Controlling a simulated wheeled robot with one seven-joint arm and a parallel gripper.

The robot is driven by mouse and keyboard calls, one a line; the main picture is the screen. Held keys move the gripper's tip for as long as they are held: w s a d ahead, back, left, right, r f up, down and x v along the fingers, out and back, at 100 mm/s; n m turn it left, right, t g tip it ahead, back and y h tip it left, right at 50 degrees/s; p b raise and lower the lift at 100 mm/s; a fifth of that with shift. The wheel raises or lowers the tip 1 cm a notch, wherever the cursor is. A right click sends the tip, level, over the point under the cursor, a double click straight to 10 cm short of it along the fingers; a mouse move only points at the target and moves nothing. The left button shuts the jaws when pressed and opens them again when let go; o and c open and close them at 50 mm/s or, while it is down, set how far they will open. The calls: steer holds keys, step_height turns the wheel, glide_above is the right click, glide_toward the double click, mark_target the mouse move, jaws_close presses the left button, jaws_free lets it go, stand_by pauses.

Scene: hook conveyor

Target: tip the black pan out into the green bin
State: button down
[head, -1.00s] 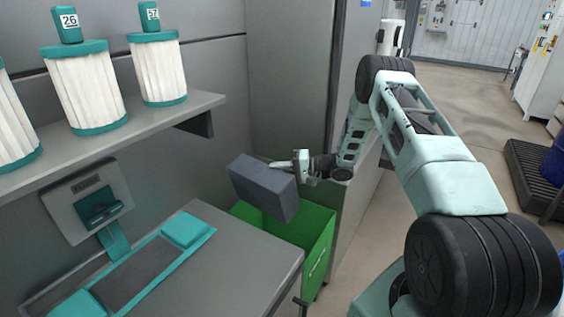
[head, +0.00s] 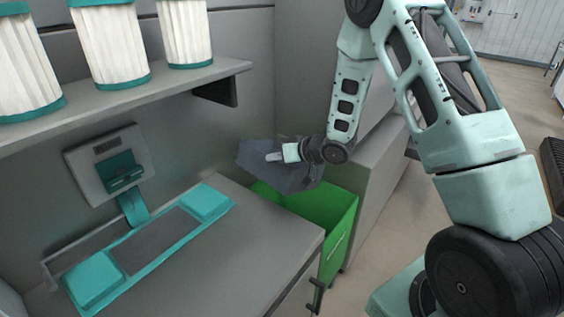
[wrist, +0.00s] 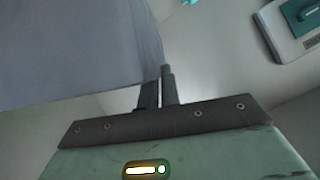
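The black pan (head: 262,156), a dark grey box shape, is held up above the green bin in the head view. It is tilted, and its inside cannot be seen. It also fills the upper left of the wrist view (wrist: 75,50). My gripper (head: 275,157) is at the pan's near side. In the wrist view its fingers (wrist: 159,90) are close together at the pan's edge, apparently pinching it. The green bin (head: 338,235) stands on the floor beyond the end of the counter, partly hidden by the pan and counter.
A grey counter (head: 235,262) with a teal frame (head: 155,245) lies left of the bin. A wall panel with a teal handle (head: 122,172) is above it. White filters with teal rims (head: 108,45) stand on a shelf (head: 130,100). A grey cabinet (head: 375,170) stands right of the bin.

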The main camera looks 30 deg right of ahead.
steer(key=n+h+b, duration=0.1)
steer(key=b, duration=0.1)
steer(key=a+f+n+h+b, duration=0.1)
steer(key=b, duration=0.1)
steer(key=shift+s+a+f, duration=0.15)
steer(key=shift+a+f, duration=0.15)
steer(key=shift+t+b, duration=0.3)
steer(key=shift+b, duration=0.3)
steer(key=shift+r, duration=0.1)
steer(key=shift+s, duration=0.1)
